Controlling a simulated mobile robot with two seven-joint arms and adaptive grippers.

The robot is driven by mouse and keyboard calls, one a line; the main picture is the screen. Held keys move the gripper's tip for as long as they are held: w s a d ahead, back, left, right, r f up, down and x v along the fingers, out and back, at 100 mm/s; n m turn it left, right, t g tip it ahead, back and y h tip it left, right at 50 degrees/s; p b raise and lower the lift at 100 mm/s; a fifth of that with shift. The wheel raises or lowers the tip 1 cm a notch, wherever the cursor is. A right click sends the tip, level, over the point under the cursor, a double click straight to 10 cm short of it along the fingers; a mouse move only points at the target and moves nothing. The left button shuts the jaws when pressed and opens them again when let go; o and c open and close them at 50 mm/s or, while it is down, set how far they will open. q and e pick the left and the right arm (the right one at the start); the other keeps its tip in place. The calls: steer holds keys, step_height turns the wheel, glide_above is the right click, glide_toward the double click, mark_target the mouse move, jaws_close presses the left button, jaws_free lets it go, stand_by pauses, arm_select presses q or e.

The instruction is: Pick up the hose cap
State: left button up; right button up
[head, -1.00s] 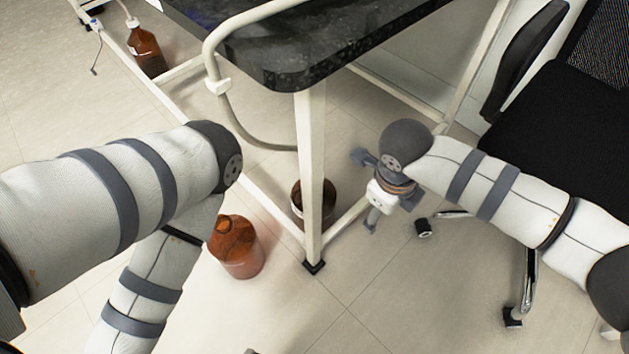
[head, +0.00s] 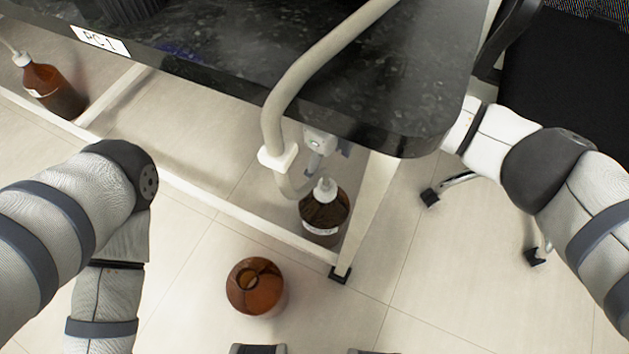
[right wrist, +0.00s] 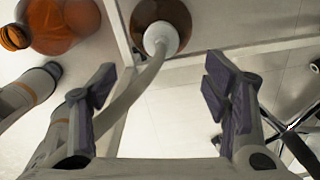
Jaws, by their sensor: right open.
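The white hose cap (head: 325,190) sits on the neck of a brown bottle (head: 323,222) under the table corner. It also shows in the right wrist view (right wrist: 160,38), ahead of the fingers, with the grey hose (right wrist: 133,92) running from it. My right gripper (head: 328,148) is under the table edge, partly hidden by the tabletop, above and close to the cap. In the right wrist view its two fingers (right wrist: 162,85) are apart and empty, and the cap lies beyond their tips. My left arm is at the left; its gripper cannot be made out.
An uncapped brown bottle (head: 256,287) stands on the floor in front of the table frame. Another brown bottle (head: 52,92) is at the far left. The black tabletop (head: 390,75), a table leg (head: 368,215) and a thick pipe (head: 305,75) border the space. A chair (head: 565,70) is at right.

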steer(key=b, duration=0.2)
glide_above(326, 187)
steer(key=f, duration=0.5)
steer(key=shift+s+d+f, duration=0.1)
steer(key=shift+s+f, duration=0.1)
steer(key=shift+s, duration=0.05)
steer(key=f+b, duration=0.2)
steer(key=f, duration=0.3)
steer(key=shift+w+f, duration=0.15)
steer(key=shift+w, duration=0.05)
steer(key=shift+r, duration=0.2)
steer(key=shift+c, duration=0.9)
arm_select(q)
steer(key=shift+g, duration=0.3)
steer(key=f, duration=0.1)
steer(key=s+f, duration=0.1)
steer(key=f, duration=0.1)
steer(key=shift+s+d+f, duration=0.15)
steer(key=shift+s+f, duration=0.1)
steer(key=shift+f, duration=0.1)
arm_select(e)
steer(key=c, duration=1)
